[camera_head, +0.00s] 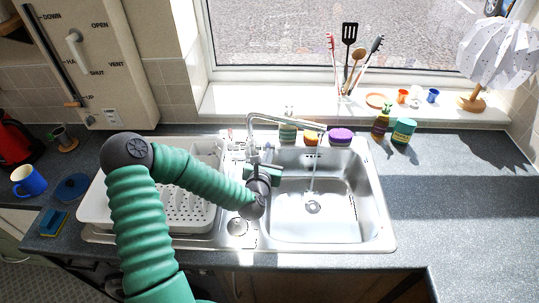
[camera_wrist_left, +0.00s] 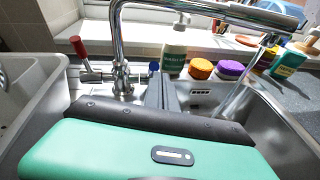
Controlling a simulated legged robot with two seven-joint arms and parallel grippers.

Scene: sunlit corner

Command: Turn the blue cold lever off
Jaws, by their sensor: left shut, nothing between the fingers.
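The chrome tap (camera_head: 251,137) stands behind the sink; it also shows in the left wrist view (camera_wrist_left: 118,45). Water (camera_head: 316,168) runs from its spout into the basin. The red lever (camera_wrist_left: 78,47) sticks up on the tap's left side. Part of the blue cold lever (camera_wrist_left: 154,67) shows on the tap's right, just beyond my finger tips; the rest is hidden by them. My left gripper (camera_wrist_left: 160,80) is shut and empty, close to the blue lever; I cannot tell whether they touch. In the head view my left gripper (camera_head: 254,160) is beside the tap's base and hides the blue lever.
A white dish rack (camera_head: 187,213) stands left of the steel sink (camera_head: 374,215).

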